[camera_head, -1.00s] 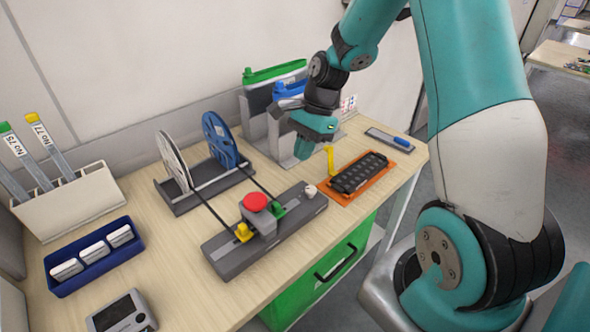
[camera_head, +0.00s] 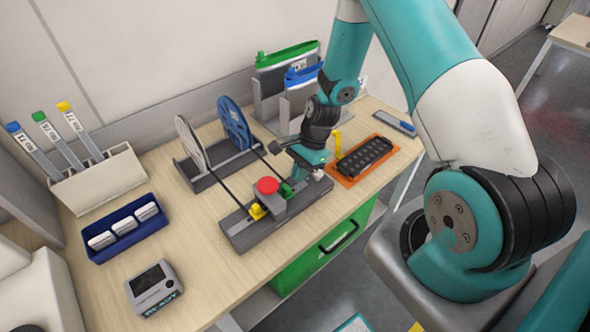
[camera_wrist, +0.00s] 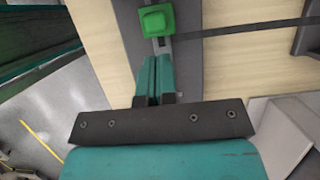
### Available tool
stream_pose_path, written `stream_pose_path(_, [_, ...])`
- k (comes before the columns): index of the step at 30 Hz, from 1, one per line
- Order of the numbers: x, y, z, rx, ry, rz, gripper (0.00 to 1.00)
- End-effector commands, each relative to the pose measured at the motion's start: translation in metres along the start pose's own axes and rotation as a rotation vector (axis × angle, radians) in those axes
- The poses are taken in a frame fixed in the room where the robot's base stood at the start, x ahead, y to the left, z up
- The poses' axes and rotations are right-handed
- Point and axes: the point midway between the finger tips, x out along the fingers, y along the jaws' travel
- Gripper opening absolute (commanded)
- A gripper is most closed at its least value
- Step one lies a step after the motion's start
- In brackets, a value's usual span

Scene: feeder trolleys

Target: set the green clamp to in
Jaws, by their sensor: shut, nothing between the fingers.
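The green clamp (camera_head: 286,190) sits on the grey splicing block (camera_head: 252,232), beside the red-topped button (camera_head: 267,186) and the yellow clamp (camera_head: 257,211). In the wrist view the green clamp (camera_wrist: 157,20) is a green block on a narrow grey slot, just ahead of my fingertips. My gripper (camera_head: 304,178) is over the right part of the block, close to the green clamp. Its teal fingers (camera_wrist: 154,62) are together and empty in the wrist view. I cannot tell whether they touch the clamp.
Two reels (camera_head: 234,124) on a stand feed dark strips to the block. An orange tray (camera_head: 386,163) with a black part lies to the right. A blue bin (camera_head: 98,256) of white pieces and a small device (camera_head: 172,303) are at left. Grey holders stand behind my gripper.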

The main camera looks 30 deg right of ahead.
Motion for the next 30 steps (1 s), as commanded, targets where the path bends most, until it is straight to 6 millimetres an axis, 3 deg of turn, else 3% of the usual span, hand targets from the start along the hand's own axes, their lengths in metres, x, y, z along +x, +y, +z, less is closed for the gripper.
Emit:
stream_pose_path(4, [0.003, 0.000, 0.013, 0.000, 0.000, 0.001, 0.00])
stream_pose_path(16, [0.006, 0.000, 0.015, 0.001, -0.001, 0.001, 0.00])
stream_pose_path(23, [0.015, 0.000, 0.035, -0.002, -0.001, 0.002, 0.00])
stream_pose_path(30, [0.015, 0.001, 0.035, 0.001, -0.001, 0.002, 0.00])
